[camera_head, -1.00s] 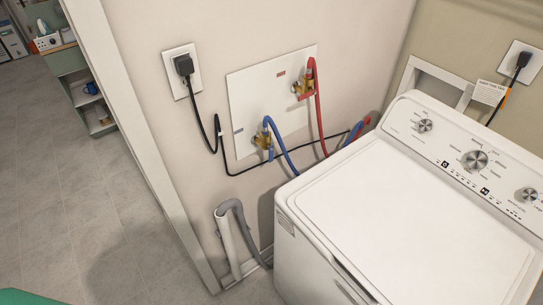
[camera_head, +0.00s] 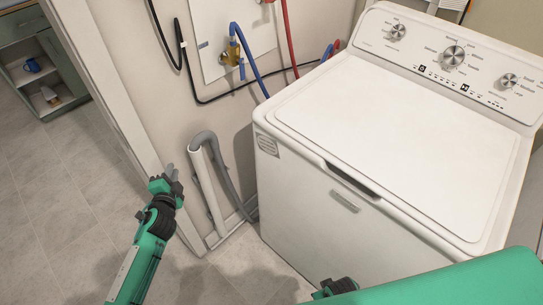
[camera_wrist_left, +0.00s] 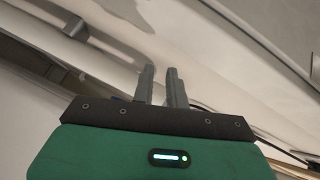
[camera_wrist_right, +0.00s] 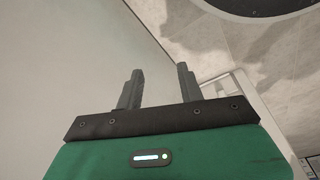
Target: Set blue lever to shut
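The blue lever (camera_head: 242,69) hangs down beside the brass cold-water valve (camera_head: 231,55) on the white wall plate, in the upper part of the head view. A blue hose (camera_head: 250,68) curves down from the valve. My left gripper (camera_head: 170,172) is below and left of the valve, near the wall's white corner trim, well apart from the lever. In the left wrist view its fingers (camera_wrist_left: 160,72) stand a small gap apart with nothing between them. My right gripper (camera_wrist_right: 158,75) is open and empty in the right wrist view. Neither wrist view clearly shows the lever.
The white washer (camera_head: 400,130) fills the right side. A grey drain hose (camera_head: 222,165) in a white standpipe (camera_head: 205,185) stands between my left gripper and the washer. A black cord (camera_head: 215,98) and red hose (camera_head: 288,40) run along the wall. Open floor lies left.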

